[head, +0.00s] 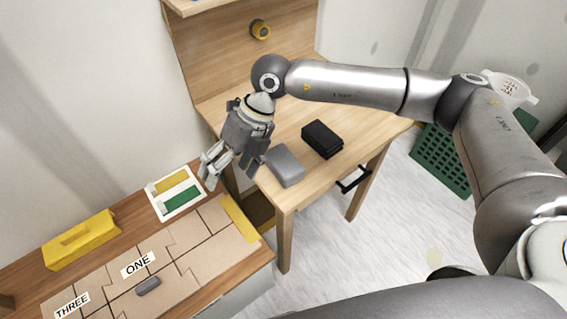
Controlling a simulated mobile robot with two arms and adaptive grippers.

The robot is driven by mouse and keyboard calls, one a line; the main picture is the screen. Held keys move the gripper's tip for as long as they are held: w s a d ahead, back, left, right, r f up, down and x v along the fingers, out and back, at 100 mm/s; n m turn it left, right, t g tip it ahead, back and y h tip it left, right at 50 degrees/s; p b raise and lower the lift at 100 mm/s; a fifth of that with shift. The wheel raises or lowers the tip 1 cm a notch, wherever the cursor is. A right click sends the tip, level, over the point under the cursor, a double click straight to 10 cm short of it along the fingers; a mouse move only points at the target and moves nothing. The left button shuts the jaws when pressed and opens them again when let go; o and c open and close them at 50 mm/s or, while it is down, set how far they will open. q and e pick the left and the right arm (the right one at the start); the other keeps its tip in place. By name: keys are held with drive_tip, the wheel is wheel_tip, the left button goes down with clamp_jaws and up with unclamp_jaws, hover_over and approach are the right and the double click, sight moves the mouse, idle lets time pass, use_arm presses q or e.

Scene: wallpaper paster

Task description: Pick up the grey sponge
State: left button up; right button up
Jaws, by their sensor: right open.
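The grey sponge (285,165), a soft-edged grey block, lies on the light wooden desk (310,182) near its front left edge. My right gripper (229,172) points down to the left of the sponge, with its fingers spread and nothing between them. In the picture its right finger is close to the sponge's left end; I cannot tell whether they touch. My left gripper is not in view.
A black box (322,139) lies right of the sponge. On the lower brown bench stand a yellow case (80,239), a white tray (154,203), cardboard pieces (192,262) and a small grey object (148,286). A green crate (440,160) is on the floor.

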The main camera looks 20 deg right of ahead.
sight(284, 160)
drive_tip(key=w+d+h, duration=0.2)
drive_tip(key=d, duration=0.2)
drive_tip(key=w+d+m+t+h, duration=0.1)
drive_tip(key=w+d+h, duration=0.1)
drive_tip(key=d, duration=0.3)
drive_tip(key=w+d+h, duration=0.1)
drive_tip(key=w+d, duration=0.1)
drive_tip(key=d, duration=0.3)
drive_tip(key=shift+r+t+h, duration=0.3)
drive_tip(key=shift+r+h, duration=0.1)
drive_tip(key=shift+d+f+m, duration=0.15)
drive_tip(key=shift+f+m, duration=0.15)
drive_tip(key=shift+f, duration=0.05)
wheel_tip(284, 160, down, 4)
drive_tip(key=shift+f+p, duration=0.25)
drive_tip(key=shift+p, duration=0.15)
drive_tip(key=shift+a+f+p, duration=0.15)
drive_tip(key=shift+f+p, duration=0.2)
drive_tip(key=shift+f, duration=1.05)
drive_tip(key=shift+a+f+p, duration=0.15)
drive_tip(key=shift+f+p, duration=0.15)
drive_tip(key=shift+f, duration=1.05)
drive_tip(key=c, duration=1)
